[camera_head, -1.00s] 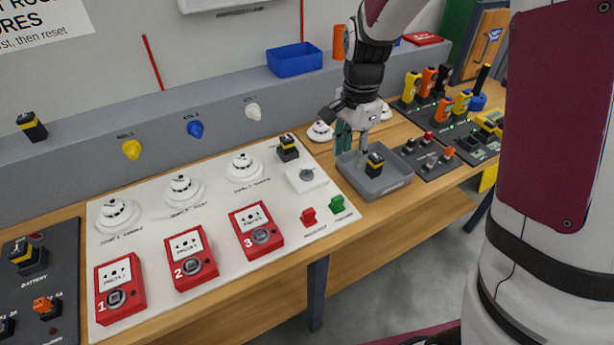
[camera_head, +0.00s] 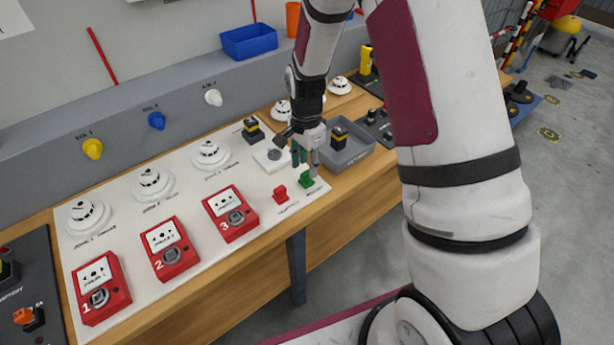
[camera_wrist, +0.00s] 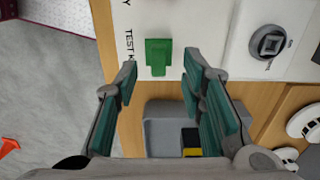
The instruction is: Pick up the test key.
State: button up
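The test key is a small green piece (camera_head: 307,180) at the right front corner of the white panel. In the wrist view the green test key (camera_wrist: 158,52) stands beside printed lettering that begins "TEST K". My gripper (camera_head: 305,163) is just above and behind it in the head view. In the wrist view my gripper (camera_wrist: 161,66) is open, with the key showing between its teal fingertips. Nothing is held. I cannot tell how high the fingertips are above the key.
A similar red piece (camera_head: 280,194) stands just left of the green key. A grey tray (camera_head: 367,152) with a black-and-yellow block (camera_head: 338,138) is to the right. A round grey switch on a white base (camera_head: 273,155) and red call point 3 (camera_head: 230,214) are nearby.

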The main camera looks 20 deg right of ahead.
aim_at(307, 173)
jog(key=shift+f+p, duration=0.3)
jog(key=shift+f, duration=1.55)
grip_shut()
